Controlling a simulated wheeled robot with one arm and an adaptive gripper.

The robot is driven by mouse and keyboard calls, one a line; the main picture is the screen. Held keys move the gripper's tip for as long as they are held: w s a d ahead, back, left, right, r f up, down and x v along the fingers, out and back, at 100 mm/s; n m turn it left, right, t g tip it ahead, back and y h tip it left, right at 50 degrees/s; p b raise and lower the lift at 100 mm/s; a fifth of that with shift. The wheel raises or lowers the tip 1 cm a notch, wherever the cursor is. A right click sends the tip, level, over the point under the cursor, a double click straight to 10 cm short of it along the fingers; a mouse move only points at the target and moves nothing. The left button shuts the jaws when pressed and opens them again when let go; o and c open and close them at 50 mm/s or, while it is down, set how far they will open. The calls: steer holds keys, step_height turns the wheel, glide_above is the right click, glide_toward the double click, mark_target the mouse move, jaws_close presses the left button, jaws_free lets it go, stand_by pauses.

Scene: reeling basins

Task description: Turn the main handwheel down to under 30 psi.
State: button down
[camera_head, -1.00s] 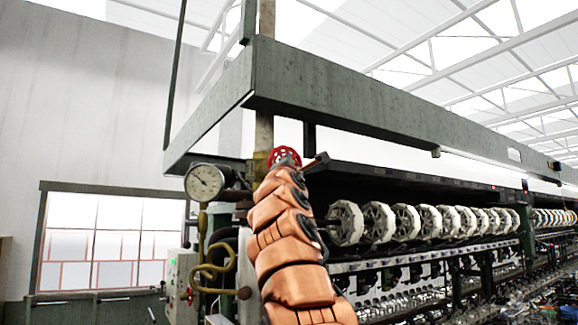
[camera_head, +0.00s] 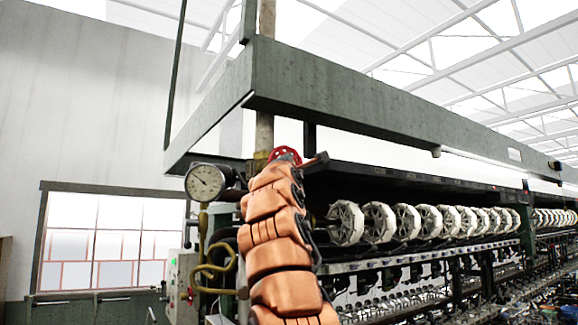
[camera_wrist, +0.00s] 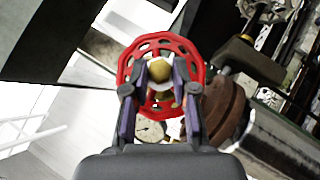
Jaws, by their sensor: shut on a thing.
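The red main handwheel (camera_head: 285,154) is at the top of my arm in the head view, mostly hidden behind it. In the wrist view the red handwheel (camera_wrist: 190,48) fills the middle, with a brass-coloured hub at its centre. My gripper (camera_wrist: 160,88) has its two fingers over the wheel, one on each side of the hub, and is shut on it. The round pressure gauge (camera_head: 205,182) hangs left of the wheel. Its white face has a dark needle pointing to the upper left; the numbers are too small to read. A gauge face (camera_wrist: 150,133) also shows below the wheel in the wrist view.
A green overhead beam (camera_head: 340,90) runs above the wheel. A vertical pipe (camera_head: 265,130) stands behind it. A row of white reels (camera_head: 375,222) stretches to the right. A curved yellow pipe (camera_head: 213,270) and a control box (camera_head: 180,285) are at the lower left.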

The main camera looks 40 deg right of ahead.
steer(key=c, duration=0.9)
jaws_free()
steer(key=shift+v, duration=3.75)
steer(key=shift+w, duration=0.1)
